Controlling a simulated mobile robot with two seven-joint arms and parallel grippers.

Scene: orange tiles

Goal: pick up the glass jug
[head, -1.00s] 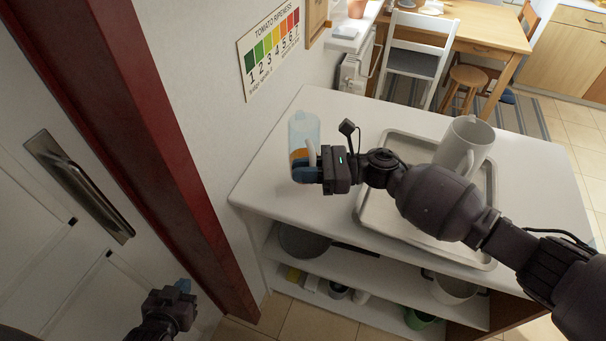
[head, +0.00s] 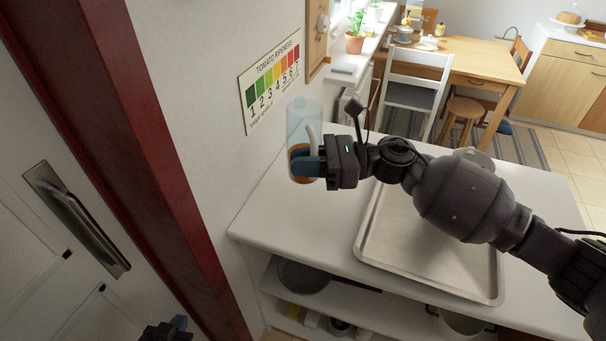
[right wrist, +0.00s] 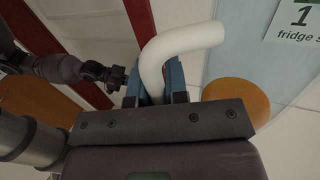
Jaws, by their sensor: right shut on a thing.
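The glass jug (head: 304,120) is a pale blue, see-through vessel with a whitish handle and something orange low inside it. It is in the head view, at the far left part of the white counter, and looks raised above the top. My right gripper (head: 306,165) is shut on the jug's handle (right wrist: 180,50), which sits between the blue fingers in the right wrist view. The gripper hides part of the jug's lower side. My left gripper (head: 172,326) is at the bottom edge of the head view, mostly cut off, away from the jug.
A metal tray (head: 375,240) lies on the white counter (head: 275,215). A grey-white mug (head: 474,155) is mostly hidden behind my right arm. A wall with a tomato ripeness chart (head: 272,82) is close behind the jug. Shelves below hold a pan (head: 303,277).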

